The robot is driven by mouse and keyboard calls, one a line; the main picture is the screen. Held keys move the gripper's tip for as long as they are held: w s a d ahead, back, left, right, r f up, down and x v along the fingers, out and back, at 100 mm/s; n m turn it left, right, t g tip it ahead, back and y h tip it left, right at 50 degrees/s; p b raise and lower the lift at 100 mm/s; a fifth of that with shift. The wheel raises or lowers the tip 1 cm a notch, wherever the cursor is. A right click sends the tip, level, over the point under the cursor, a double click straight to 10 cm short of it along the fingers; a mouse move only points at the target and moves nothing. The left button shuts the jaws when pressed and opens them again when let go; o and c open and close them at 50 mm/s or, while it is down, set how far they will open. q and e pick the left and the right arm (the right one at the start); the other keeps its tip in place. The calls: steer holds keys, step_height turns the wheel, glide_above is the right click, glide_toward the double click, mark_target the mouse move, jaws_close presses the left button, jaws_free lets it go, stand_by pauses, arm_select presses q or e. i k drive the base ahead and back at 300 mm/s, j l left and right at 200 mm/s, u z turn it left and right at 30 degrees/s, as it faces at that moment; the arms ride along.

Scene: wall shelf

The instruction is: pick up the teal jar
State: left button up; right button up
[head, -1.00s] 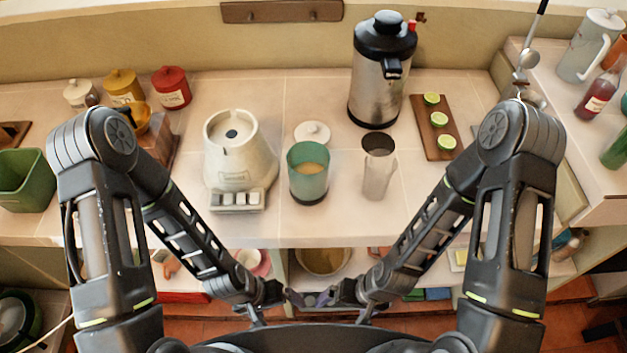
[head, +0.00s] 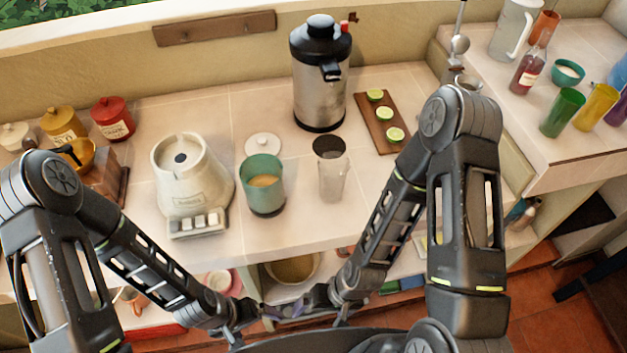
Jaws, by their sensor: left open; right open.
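The teal jar (head: 263,198) stands upright on the tiled counter in the head view, open at the top with something tan inside. A round white lid (head: 263,146) lies on the counter just behind it. My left gripper (head: 262,312) and my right gripper (head: 306,303) are both low in front of the counter's front edge, below the jar and close to each other. Both are open and apart from the jar. Their fingertips are small and partly overlap in this view.
A white blender base (head: 190,185) stands left of the jar and a clear tumbler (head: 331,175) right of it. A steel urn (head: 320,90) and a lime board (head: 383,120) are behind. The counter in front of the jar is clear; a shelf with bowls lies below.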

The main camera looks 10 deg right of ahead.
mark_target(261, 175)
steer(key=k+j+z, duration=0.1)
steer(key=k+j, duration=0.7)
steer(key=j, duration=0.15)
